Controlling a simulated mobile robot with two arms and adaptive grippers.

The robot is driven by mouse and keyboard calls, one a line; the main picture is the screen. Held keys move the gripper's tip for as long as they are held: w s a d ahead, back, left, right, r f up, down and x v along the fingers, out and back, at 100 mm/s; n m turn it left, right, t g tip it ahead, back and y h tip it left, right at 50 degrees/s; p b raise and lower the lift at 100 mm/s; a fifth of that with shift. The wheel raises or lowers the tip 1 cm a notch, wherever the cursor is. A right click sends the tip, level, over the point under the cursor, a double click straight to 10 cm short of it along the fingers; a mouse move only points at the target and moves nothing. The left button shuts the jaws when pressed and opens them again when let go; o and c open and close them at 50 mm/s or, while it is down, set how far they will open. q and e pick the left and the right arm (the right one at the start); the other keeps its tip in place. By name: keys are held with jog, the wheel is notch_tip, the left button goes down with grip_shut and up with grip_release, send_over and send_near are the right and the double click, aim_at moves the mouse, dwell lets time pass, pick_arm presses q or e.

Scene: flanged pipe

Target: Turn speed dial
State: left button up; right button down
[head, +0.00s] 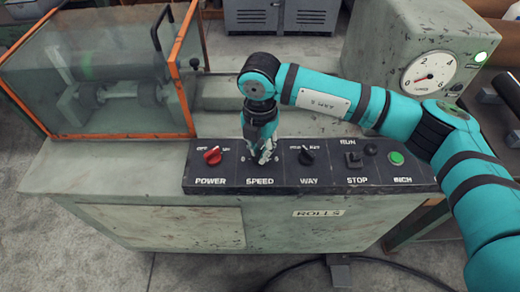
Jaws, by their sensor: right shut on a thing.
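The speed dial sits above the SPEED label on the black control panel (225,180). My right gripper (264,158) reaches down over the dial from above and is shut on it. The gripper hides most of the dial, so its pointer setting cannot be read; a small 0 mark shows just left of the fingers. My left gripper is not in view.
A red POWER knob (212,156) is left of the gripper. The black WAY knob (306,156), STOP switch (354,160) and green INCH button (396,158) are to the right. An orange-framed guard (185,75) stands behind left; a round gauge (428,74) behind right.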

aim_at(260, 151)
jog(key=shift+r+m, duration=0.1)
jog(key=shift+m, duration=0.3)
jog(key=shift+w, duration=0.1)
jog(key=c, duration=1.4)
grip_release()
jog(key=shift+o, duration=0.2)
notch_tip(260, 151, up, 12)
